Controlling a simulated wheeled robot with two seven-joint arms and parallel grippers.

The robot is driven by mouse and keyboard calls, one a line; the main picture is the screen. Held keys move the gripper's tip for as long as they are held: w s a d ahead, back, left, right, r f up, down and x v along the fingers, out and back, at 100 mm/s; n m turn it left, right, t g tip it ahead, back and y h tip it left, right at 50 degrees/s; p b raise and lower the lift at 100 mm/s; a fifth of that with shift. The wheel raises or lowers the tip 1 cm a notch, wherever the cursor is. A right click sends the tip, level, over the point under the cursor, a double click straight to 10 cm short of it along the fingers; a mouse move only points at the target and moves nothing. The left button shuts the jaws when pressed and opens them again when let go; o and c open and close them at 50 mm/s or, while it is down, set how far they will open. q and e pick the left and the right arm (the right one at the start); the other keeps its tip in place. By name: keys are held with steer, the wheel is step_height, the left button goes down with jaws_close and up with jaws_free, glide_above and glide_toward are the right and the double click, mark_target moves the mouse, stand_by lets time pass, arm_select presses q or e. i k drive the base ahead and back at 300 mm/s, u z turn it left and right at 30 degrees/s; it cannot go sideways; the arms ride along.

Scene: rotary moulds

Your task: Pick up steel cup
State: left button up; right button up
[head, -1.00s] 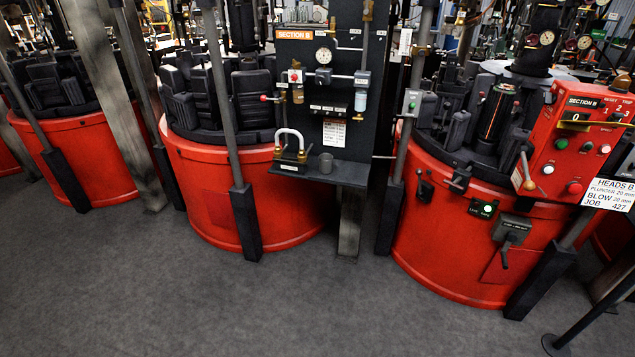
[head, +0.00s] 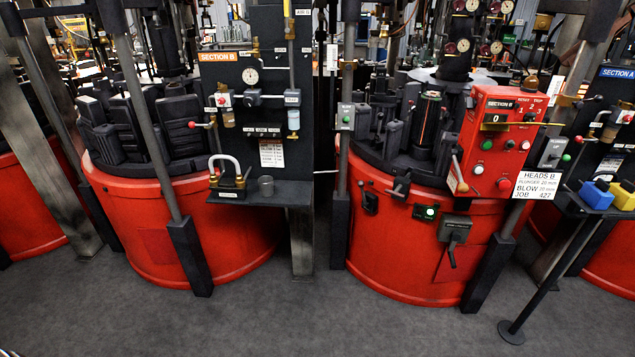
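A small grey steel cup (head: 265,186) stands upright on a narrow dark shelf (head: 288,197) in front of the Section B panel. A padlock-like item with a pale curved shackle (head: 225,166) sits just left of the cup on the same shelf. Neither of my grippers shows in the head view, so their state is hidden.
Red round mould bases (head: 190,232) stand left and right of the shelf. A red control box (head: 500,140) and a white sign (head: 537,186) are at the right. A thin post with a round foot (head: 511,333) stands front right.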

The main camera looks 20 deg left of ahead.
mark_target(266, 187)
steer(key=z, duration=0.25)
steer(key=i, duration=1.25)
steer(key=u, duration=0.75)
